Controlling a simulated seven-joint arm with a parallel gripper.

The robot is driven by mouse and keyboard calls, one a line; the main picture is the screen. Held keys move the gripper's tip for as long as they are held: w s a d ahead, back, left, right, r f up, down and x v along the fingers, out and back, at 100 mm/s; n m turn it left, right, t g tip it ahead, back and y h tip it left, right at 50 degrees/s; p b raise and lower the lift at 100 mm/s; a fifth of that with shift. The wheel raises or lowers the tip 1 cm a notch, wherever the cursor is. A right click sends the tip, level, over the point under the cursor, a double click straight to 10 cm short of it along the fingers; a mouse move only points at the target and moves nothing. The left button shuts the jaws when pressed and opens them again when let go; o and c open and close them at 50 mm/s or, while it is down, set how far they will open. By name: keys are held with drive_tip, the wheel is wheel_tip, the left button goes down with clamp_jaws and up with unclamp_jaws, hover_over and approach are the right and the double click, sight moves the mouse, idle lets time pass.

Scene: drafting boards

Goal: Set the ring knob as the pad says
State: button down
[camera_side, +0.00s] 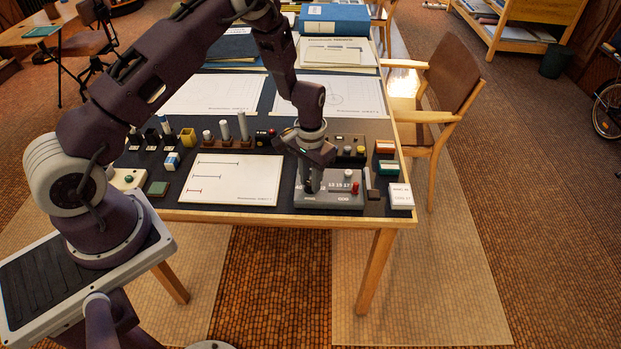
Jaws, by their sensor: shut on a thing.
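A grey control box (335,202) sits at the front right of the table, with small printed numbers, a red-topped part (355,187) and a pale knob (348,174) on it. My gripper (309,184) reaches down onto the left part of this box. Its jaws are shut on a small dark part there, which I take to be the ring knob; fingers and wrist hide most of it, so its setting cannot be read. A white pad (401,196) with a few lines of print lies right of the box, too small to read surely.
A white sheet with ruled lines (230,180) lies left of the box. Pegs and small blocks (243,126) stand behind it. A second dark panel with buttons (350,148) is behind my gripper, and small coloured blocks (385,147) stand at the right edge.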

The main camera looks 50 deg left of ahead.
drive_tip(key=shift+n, duration=1.6)
drive_tip(key=c, duration=1.2)
unclamp_jaws()
drive_tip(key=shift+o, duration=0.2)
wheel_tip(320, 180, up, 7)
drive_tip(key=shift+r, duration=0.1)
